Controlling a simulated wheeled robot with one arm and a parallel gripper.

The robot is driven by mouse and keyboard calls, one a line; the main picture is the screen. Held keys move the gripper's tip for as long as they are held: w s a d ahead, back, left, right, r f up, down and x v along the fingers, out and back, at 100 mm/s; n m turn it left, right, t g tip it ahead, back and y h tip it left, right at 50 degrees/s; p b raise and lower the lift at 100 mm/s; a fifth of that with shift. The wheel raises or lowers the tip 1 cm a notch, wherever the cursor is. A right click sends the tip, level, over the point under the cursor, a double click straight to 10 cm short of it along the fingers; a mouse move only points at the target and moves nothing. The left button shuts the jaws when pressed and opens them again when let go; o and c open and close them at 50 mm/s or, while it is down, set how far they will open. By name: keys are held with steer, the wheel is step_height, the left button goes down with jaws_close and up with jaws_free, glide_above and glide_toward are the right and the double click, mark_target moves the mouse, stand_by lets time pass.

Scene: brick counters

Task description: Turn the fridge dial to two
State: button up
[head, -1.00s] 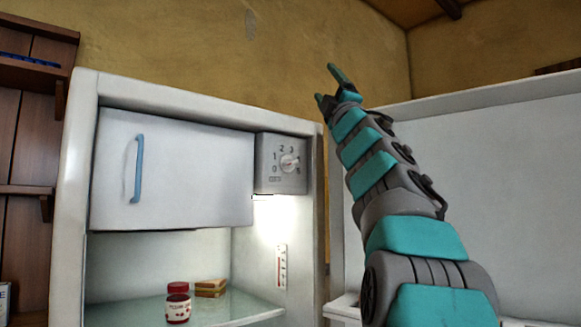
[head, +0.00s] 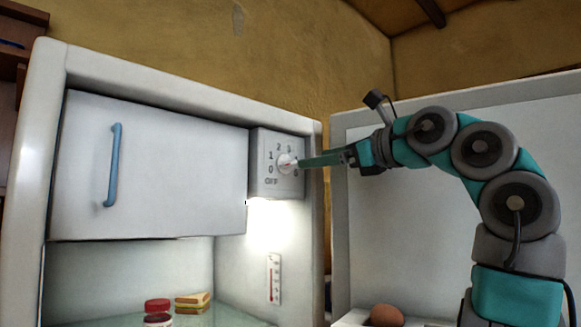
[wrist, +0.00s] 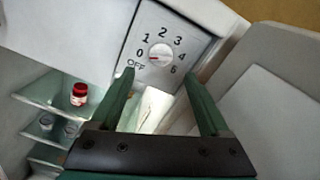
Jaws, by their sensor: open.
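The fridge dial (head: 287,163) is a round white knob on a grey panel (head: 262,190) marked OFF, 0, 1, 2, 3 and on. In the wrist view the dial (wrist: 161,54) shows a red mark on its left side, toward 0 and OFF; which one exactly I cannot tell. My gripper (head: 301,162) points at the dial from the right in the head view, its tips close to the knob. In the wrist view my gripper (wrist: 158,74) is open and empty, the knob just beyond and between the two fingertips. Contact cannot be told.
The closed freezer door (head: 160,165) with a blue handle (head: 113,165) is left of the panel. The open fridge door (head: 420,230) stands at right, with a brown egg (head: 387,315) low on it. A red-lidded jar (head: 157,306) and a sandwich (head: 192,302) sit on the shelf below.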

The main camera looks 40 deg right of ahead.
mark_target(287, 164)
steer(key=w, duration=0.7)
steer(key=shift+w+a+f+p, duration=0.15)
steer(key=shift+w+p, duration=0.15)
steer(key=shift+w, duration=0.1)
steer(key=shift+c, duration=0.2)
jaws_close()
